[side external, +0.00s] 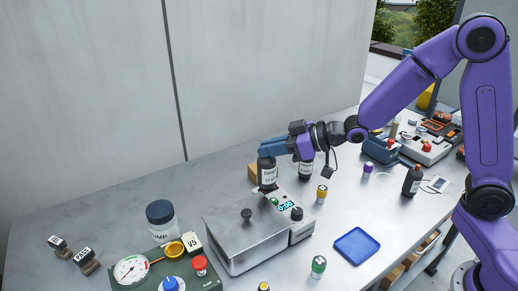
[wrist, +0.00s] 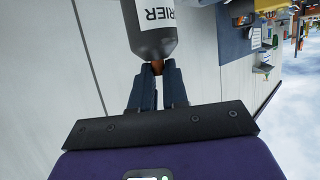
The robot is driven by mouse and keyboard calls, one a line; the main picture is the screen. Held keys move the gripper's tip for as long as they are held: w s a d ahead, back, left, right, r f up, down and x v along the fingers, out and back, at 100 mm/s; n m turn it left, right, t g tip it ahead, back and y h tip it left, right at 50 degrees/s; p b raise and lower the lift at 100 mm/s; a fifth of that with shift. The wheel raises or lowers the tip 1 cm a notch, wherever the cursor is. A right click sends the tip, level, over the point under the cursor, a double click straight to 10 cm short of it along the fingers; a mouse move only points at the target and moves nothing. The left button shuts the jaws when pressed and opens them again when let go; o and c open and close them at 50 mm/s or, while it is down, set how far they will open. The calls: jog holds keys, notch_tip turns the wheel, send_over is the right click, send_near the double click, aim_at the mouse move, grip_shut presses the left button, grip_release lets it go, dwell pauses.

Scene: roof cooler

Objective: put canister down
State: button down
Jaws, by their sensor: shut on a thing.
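A dark grey canister (side external: 268,174) with a white label is held upright in my gripper (side external: 272,148). In the side view it is over the back of a metal box with a lit display (side external: 250,228); I cannot tell whether its base touches the box. In the wrist view the canister (wrist: 150,32) shows part of a label reading "RIER". My gripper (wrist: 158,70) is shut on its narrow orange-brown neck.
A blue tray (side external: 357,248) lies right of the box. Small capped vials (side external: 321,194) and (side external: 318,266) stand near it. A dark bottle (side external: 411,182) stands further right. A large jar (side external: 161,220) and a gauge panel (side external: 135,272) are at left. The back left counter is clear.

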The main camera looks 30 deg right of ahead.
jog(key=shift+s+d+r, duration=0.2)
jog(key=shift+s+r, duration=0.1)
jog(key=shift+s, duration=0.25)
jog(key=shift+s+r, duration=0.15)
jog(key=shift+r, duration=0.1)
notch_tip(320, 180, up, 4)
jog(key=r, duration=0.1)
jog(key=w+d+m+t+h, duration=0.1)
jog(key=w+d+m+h, duration=0.2)
jog(key=d, duration=0.8)
jog(key=w+d+m+t+h, duration=0.1)
jog(key=w+d+m+h, duration=0.2)
jog(key=d, duration=0.8)
jog(key=w+d+m+t+h, duration=0.2)
jog(key=w+d+h, duration=0.1)
jog(key=d, duration=0.8)
notch_tip(320, 180, down, 17)
jog(key=shift+a+f, duration=0.15)
jog(key=shift+w+f, duration=0.1)
